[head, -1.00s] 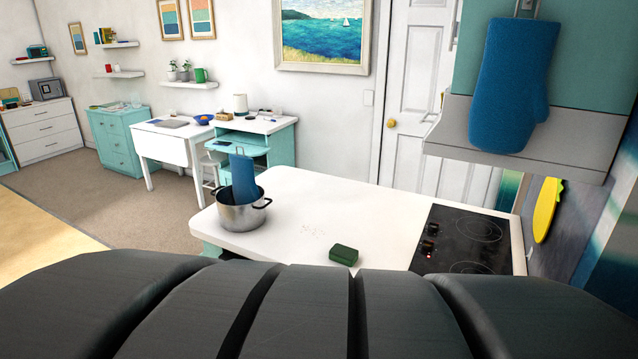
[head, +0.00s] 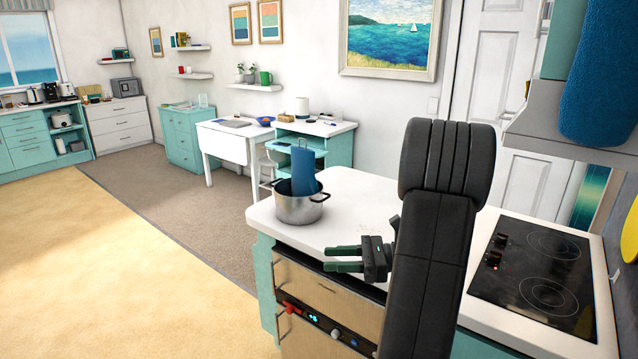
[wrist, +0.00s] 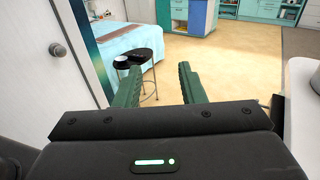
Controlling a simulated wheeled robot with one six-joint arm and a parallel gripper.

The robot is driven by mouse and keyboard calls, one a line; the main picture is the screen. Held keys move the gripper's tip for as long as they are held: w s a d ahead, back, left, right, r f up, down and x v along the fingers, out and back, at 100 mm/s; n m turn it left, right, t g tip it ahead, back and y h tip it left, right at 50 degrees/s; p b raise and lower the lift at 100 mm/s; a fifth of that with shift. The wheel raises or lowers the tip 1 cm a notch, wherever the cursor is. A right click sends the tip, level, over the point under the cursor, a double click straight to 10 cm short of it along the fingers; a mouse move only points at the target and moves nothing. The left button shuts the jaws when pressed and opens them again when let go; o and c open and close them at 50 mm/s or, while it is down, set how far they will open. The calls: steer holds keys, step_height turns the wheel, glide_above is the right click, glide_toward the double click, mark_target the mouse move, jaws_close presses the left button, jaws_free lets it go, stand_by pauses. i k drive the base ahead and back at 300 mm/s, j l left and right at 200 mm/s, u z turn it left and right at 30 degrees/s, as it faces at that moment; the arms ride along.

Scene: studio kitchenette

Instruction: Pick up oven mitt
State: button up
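A blue oven mitt (head: 597,85) hangs at the upper right of the head view, in front of the range hood, cut by the frame's edges. A second blue, mitt-like piece (head: 303,168) stands upright in a steel pot (head: 300,207) on the white counter; its lower end is hidden inside. My gripper (head: 343,259) is at the counter's front edge, below and right of the pot and apart from both blue pieces. In the wrist view my gripper (wrist: 158,85) has its two green fingers spread with nothing between them. Neither blue piece shows clearly there.
A black cooktop (head: 535,275) lies right of my arm, under the hood (head: 550,135). An oven front with a red-handled control panel (head: 320,325) is below the counter (head: 360,190). Open floor (head: 110,270) lies left. The wrist view shows a black stool (wrist: 145,57) and a door (wrist: 60,60).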

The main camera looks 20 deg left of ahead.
mark_target(304, 183)
steer(key=i+j+z, duration=0.2)
steer(key=j+z, duration=0.15)
steer(key=z, duration=0.15)
steer(key=i+j+z, duration=0.15)
steer(key=j+z, duration=0.3)
steer(key=i+j, duration=0.1)
steer(key=j, duration=0.5)
steer(key=i+j+z, duration=0.15)
steer(key=j, duration=0.45)
steer(key=i+j, duration=0.1)
steer(key=j, duration=0.55)
steer(key=z, duration=0.05)
